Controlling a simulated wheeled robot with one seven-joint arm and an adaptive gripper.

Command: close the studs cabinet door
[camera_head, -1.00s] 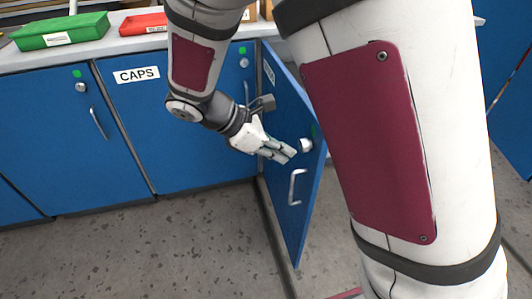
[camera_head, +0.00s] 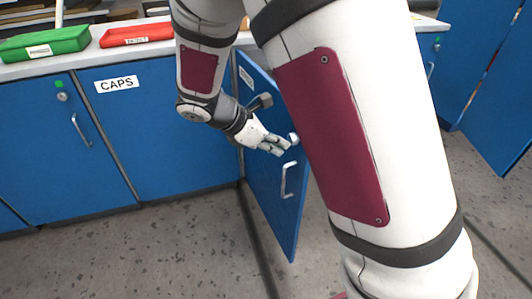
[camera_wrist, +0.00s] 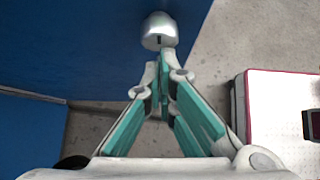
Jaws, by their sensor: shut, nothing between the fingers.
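The blue cabinet door (camera_head: 265,185) stands open, jutting out from the row of cabinets. Its face with the bar handle (camera_head: 288,180) and round lock knob (camera_head: 293,138) shows. A label on its upper part (camera_head: 246,77) is too slanted to read. My gripper (camera_head: 284,148) is shut and empty, beside that face close to the lock knob. In the wrist view my gripper (camera_wrist: 163,72) points at the silver knob (camera_wrist: 158,30), with blue door surface (camera_wrist: 90,45) behind it. Whether the fingertips touch the door is unclear. My arm hides part of the door's right edge.
A closed blue cabinet marked CAPS (camera_head: 150,140) is left of the open door. A green bin (camera_head: 45,43) and a red bin (camera_head: 136,34) sit on the counter (camera_head: 90,65). Bare speckled floor (camera_head: 130,250) lies in front. More blue panels (camera_head: 505,110) stand at right.

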